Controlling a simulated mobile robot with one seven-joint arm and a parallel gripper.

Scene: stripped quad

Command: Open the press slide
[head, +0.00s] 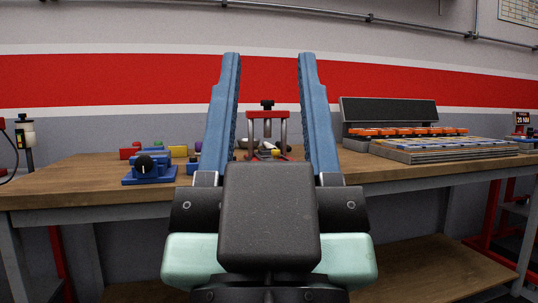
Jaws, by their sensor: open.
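My gripper (269,56) fills the middle of the head view, its two long blue fingers pointing up and standing wide apart with nothing between them. Between the fingers, farther back on the workbench, stands a small press (267,114) with a red top bar, a black knob above it and metal posts. Its lower part is partly hidden by my gripper's dark body. I cannot clearly make out the slide or tell its position. The gripper appears well in front of the press and not touching it.
The wooden workbench (80,183) spans the view. At left are a blue block with a black dial (149,167) and several coloured blocks. At right are an open black case (388,110), a row of orange pieces (408,132) and a flat grey stack (440,151). The left front is clear.

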